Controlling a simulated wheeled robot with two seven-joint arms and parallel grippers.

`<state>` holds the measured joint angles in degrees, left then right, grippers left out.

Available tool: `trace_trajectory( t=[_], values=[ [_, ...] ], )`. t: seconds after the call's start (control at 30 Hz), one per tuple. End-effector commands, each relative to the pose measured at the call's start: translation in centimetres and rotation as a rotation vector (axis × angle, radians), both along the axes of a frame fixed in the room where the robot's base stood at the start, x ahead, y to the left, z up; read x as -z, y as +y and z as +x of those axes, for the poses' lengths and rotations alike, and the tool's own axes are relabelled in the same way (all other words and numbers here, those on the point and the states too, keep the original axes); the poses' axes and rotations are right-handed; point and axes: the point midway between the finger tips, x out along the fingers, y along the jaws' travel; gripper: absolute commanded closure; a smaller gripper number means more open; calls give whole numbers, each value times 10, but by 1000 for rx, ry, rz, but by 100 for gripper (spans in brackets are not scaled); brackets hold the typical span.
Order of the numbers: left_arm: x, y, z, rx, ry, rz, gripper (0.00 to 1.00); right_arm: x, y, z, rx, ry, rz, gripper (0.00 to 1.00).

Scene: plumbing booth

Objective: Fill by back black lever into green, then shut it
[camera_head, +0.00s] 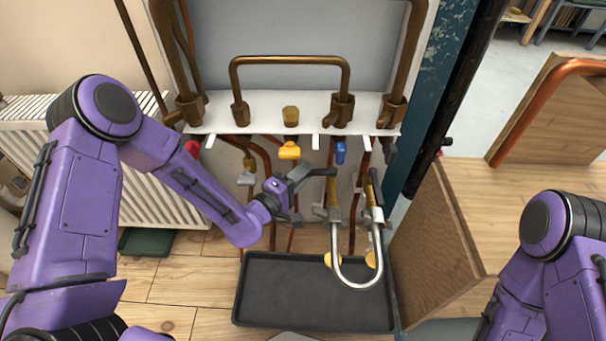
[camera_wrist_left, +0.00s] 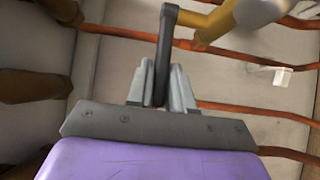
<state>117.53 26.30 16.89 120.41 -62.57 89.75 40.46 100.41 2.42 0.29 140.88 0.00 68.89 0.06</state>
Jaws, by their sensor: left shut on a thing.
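My left gripper (camera_head: 300,180) is shut on a black lever (camera_head: 323,172) at the top of a brass valve (camera_head: 333,198). In the left wrist view, the grey fingers (camera_wrist_left: 160,90) close around the black lever (camera_wrist_left: 165,48), with a brass body beside its upper end. A second black lever (camera_head: 372,177) stands on a brass valve to the right, apart from the gripper. A dark green container (camera_head: 147,242) sits on the floor by the radiator. Part of my right arm shows at the lower right; its gripper is out of view.
A silver U-shaped pipe (camera_head: 355,284) hangs below the brass valves, over a black tray (camera_head: 310,315). Yellow (camera_head: 289,150), blue (camera_head: 340,152) and red (camera_head: 193,148) handles sit under the white shelf (camera_head: 262,108). A wooden panel (camera_head: 430,245) stands to the right.

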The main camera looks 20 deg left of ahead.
Motion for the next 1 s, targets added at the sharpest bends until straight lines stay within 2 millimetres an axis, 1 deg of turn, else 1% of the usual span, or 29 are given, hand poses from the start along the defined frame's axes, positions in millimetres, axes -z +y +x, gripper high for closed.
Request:
trace_trajectory(
  t=[0.07, 0.1, 0.13, 0.4, 0.47, 0.57, 0.7, 0.83, 0.9, 1.0],
  values=[
    [0, -1, 0, 1, 0, 0, 100, 0, 0, 0, 0, 0, 0, 57],
    [0, -1, 0, 1, 0, 0, 66, 0, 0, 0, 0, 0, 0, 57],
    [0, -1, 0, 1, 0, 0, 57, 0, 0, 0, 0, 0, 0, 57],
    [0, 0, -1, -1, 0, -1, 57, 0, 0, 0, 0, 0, 0, 57],
    [0, 1, -3, -1, 1, -1, 57, -1, 0, 0, 0, 0, 0, 57],
    [-1, 7, -16, -2, 3, -1, 57, -6, 0, 0, 0, 0, 0, 57],
    [-2, 21, -48, -3, 5, -3, 57, -13, -1, 1, -1, -1, -1, 57],
    [-1, 33, -75, -3, 6, -3, 57, -17, -1, 1, -1, -2, -2, 57],
    [-1, 38, -85, -3, 3, -1, 57, -18, -1, 1, -2, -2, -2, 57],
    [0, 41, -94, -2, 2, -1, 57, -19, -1, 1, -2, -1, -3, 57]
  ],
)
